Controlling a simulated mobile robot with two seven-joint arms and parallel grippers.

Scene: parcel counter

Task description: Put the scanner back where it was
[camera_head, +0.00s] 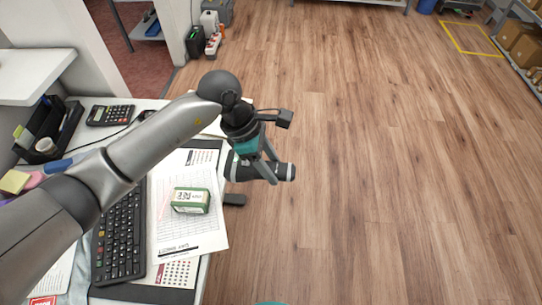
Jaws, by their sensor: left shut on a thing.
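The scanner (285,172) looks like a dark, roughly cylindrical thing with a pale band. My left gripper (265,170) is shut on it and holds it sideways by the desk's right edge, over the floor side in the picture. The fingers hide its middle. The desk (208,262) is at the left. A small dark block (235,199) shows at the desk's right edge just below the scanner; I cannot tell what it is. My right gripper is not in view.
A green and white box (190,200) lies on printed sheets (205,236). A black keyboard (119,240) is left of them. A calculator (110,115) and a black organizer (45,133) stand farther back. The wooden floor (400,180) at the right is clear.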

